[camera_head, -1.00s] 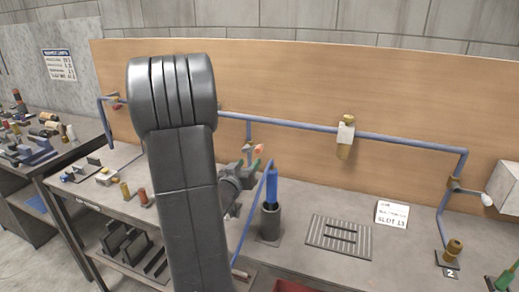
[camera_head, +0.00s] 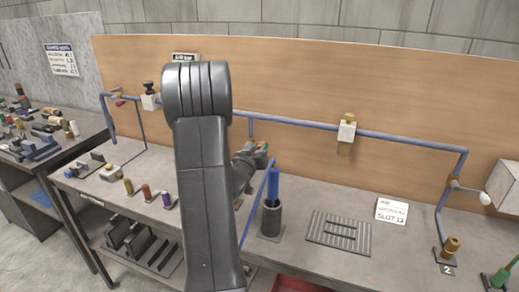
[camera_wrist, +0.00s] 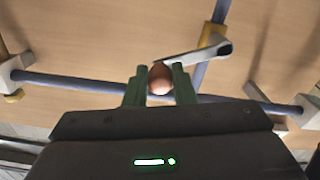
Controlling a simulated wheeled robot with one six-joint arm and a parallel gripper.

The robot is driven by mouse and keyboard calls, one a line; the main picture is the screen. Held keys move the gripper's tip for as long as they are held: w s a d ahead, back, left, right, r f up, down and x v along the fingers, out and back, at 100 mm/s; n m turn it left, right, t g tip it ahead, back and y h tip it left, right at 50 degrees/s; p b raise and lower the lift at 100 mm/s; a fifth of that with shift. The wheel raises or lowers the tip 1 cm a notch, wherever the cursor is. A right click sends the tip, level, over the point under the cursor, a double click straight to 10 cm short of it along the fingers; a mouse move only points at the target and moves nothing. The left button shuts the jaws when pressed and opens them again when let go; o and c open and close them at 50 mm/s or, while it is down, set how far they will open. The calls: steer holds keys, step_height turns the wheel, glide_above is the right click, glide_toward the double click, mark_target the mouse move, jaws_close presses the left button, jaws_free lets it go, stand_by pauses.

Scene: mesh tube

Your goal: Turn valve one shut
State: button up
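My gripper (camera_wrist: 160,80) has its two green fingers on either side of an orange-brown round knob (camera_wrist: 159,79) in the wrist view. The knob fills the gap, and the fingers look closed on it. A silver lever (camera_wrist: 195,53) runs right from the knob to a blue upright pipe (camera_wrist: 216,25) and lies roughly across it. In the head view my gripper (camera_head: 258,151) is small and partly behind my arm, near the drop pipe (camera_head: 251,127). No number label for this valve is readable.
A dark holder (camera_head: 271,221) with a blue cylinder (camera_head: 272,187) stands close right of my gripper. Small cylinders (camera_head: 146,193) stand left of my arm. A slotted plate (camera_head: 339,233) and a sign (camera_head: 391,211) lie to the right. A wooden backboard (camera_head: 420,110) rises behind.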

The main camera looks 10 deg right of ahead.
jaws_close()
steer(key=shift+f, duration=0.15)
steer(key=f+m+b, duration=0.1)
steer(key=b, duration=0.2)
steer(key=shift+s+d+f+b, duration=0.1)
steer(key=shift+d+b, duration=0.05)
steer(key=shift+b, duration=0.15)
step_height(320, 180, down, 2)
steer(key=m+b, duration=0.4)
steer(key=b, duration=0.2)
steer(key=shift+s+d, duration=0.1)
steer(key=shift+d, duration=0.05)
